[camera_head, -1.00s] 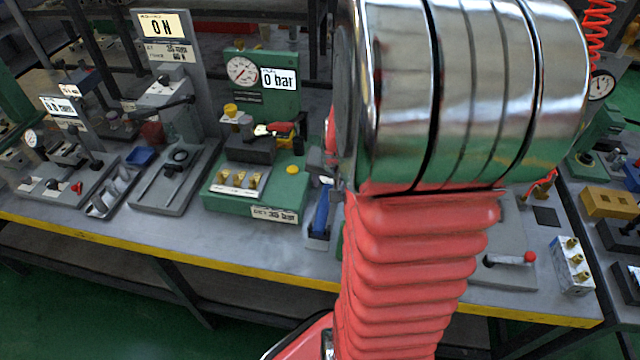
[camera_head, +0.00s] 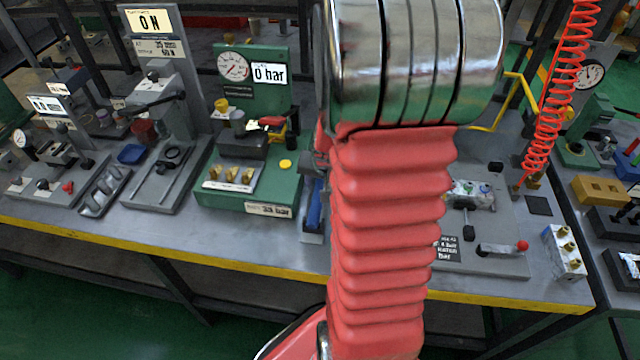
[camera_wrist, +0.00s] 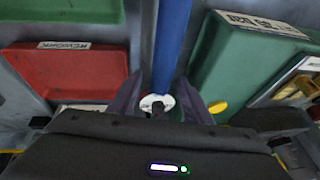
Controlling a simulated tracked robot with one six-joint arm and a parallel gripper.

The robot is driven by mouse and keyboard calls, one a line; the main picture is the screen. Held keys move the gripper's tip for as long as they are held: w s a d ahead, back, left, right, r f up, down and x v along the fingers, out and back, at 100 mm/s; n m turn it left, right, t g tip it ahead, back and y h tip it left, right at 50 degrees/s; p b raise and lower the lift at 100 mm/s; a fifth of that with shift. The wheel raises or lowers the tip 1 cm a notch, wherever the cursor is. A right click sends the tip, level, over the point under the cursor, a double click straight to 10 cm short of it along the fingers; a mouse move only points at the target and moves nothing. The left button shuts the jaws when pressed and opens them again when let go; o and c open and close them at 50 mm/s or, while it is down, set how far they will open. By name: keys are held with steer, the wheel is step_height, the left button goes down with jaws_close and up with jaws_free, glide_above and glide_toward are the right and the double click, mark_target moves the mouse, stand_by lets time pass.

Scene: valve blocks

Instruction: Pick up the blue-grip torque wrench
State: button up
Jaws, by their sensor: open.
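The blue-grip torque wrench (camera_head: 314,208) shows in the head view as a blue strip on the bench, just right of the green pressure block and partly hidden by my arm. In the wrist view its blue grip (camera_wrist: 172,42) runs down from the top edge, with a pale round part (camera_wrist: 157,102) near its lower end. My gripper (camera_wrist: 159,85) is open, with one dark finger on each side of the wrench's line. I cannot tell how far above the wrench the fingers are. My gripper is hidden in the head view.
The green pressure block (camera_head: 250,190) stands close on the wrench's right in the wrist view (camera_wrist: 235,75). A red tray (camera_wrist: 75,75) and a green bin (camera_wrist: 60,10) lie on the left there. The yellow bench edge (camera_head: 200,256) runs along the front.

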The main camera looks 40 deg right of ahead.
steer(key=shift+x, duration=0.9)
steer(key=shift+c, duration=0.4)
jaws_close()
